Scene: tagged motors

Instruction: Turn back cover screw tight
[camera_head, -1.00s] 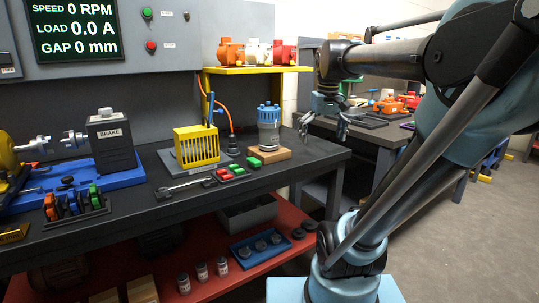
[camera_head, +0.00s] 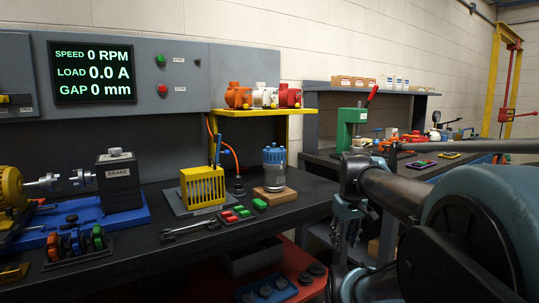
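A grey motor with a blue top (camera_head: 274,166) stands upright on a small wooden block (camera_head: 275,193) on the black workbench. No back cover screw can be made out at this size; I cannot tell which part of the motor is the back cover. My gripper (camera_head: 345,238) hangs pointing down at the right, clear of the motor and beyond the bench's right end as seen. Its fingers look apart, with nothing between them.
Left of the motor are a yellow slotted guard (camera_head: 202,187), red and green blocks (camera_head: 236,213), a wrench (camera_head: 190,229) and a brake unit (camera_head: 118,180). A yellow shelf (camera_head: 262,112) bears three motors. A second bench with a green press (camera_head: 351,128) stands behind my arm.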

